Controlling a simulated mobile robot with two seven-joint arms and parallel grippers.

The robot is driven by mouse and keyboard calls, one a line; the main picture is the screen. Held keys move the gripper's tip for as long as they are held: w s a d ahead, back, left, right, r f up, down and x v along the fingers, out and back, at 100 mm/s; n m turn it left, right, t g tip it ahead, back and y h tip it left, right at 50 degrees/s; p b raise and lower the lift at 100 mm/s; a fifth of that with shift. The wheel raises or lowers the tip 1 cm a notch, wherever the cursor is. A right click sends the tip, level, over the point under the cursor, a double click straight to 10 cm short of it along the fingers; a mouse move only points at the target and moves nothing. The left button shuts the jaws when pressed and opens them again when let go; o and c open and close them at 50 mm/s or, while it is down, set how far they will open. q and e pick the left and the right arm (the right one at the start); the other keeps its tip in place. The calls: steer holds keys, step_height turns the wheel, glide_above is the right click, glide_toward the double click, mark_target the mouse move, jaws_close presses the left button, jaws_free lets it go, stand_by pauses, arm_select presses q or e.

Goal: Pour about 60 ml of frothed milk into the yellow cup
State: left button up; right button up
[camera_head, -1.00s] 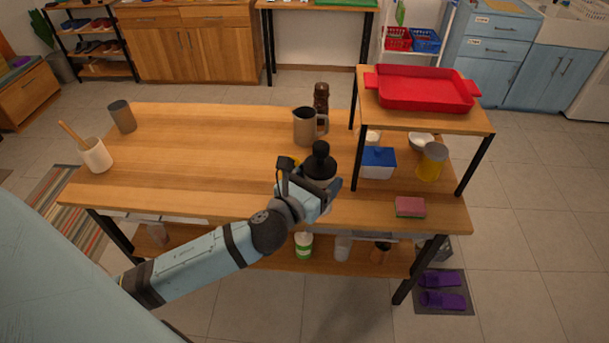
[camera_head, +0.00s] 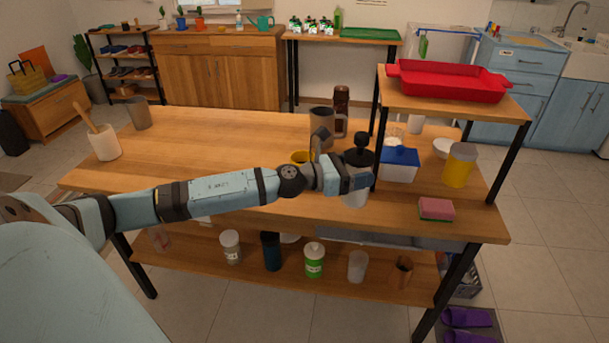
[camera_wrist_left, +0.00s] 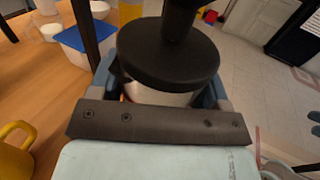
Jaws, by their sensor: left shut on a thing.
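My left gripper (camera_head: 350,182) is shut around a pale jar-like frother with a black knobbed lid (camera_head: 360,156). It holds the frother upright near the table's front edge; I cannot tell if its base touches the table. In the left wrist view the black lid (camera_wrist_left: 168,52) fills the top middle, between the fingers. The yellow cup (camera_head: 300,157) stands on the table to the left of the frother, its lower part hidden behind my left arm. The cup also shows at the lower left of the left wrist view (camera_wrist_left: 14,152). My right gripper is out of view.
A grey pitcher (camera_head: 321,121) and brown mill (camera_head: 341,104) stand behind the cup. A small raised shelf with a red tray (camera_head: 448,86), blue-lidded box (camera_head: 398,168), yellow shaker (camera_head: 458,167) and sponge (camera_head: 436,209) are on the right. The table's left middle is clear.

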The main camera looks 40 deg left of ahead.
arm_select(q)
steer(key=w+a+f+m+g+h+b, duration=0.2)
steer(key=a+f+b, duration=0.4)
steer(key=a+b, duration=0.2)
steer(key=shift+w+f+h, duration=0.25)
steer(key=shift+w+h, duration=0.05)
steer(key=shift+h, duration=0.1)
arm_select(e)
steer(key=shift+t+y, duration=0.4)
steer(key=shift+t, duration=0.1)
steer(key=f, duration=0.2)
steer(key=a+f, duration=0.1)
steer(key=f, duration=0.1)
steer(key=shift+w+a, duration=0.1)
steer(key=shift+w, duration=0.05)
arm_select(q)
steer(key=shift+r, duration=0.1)
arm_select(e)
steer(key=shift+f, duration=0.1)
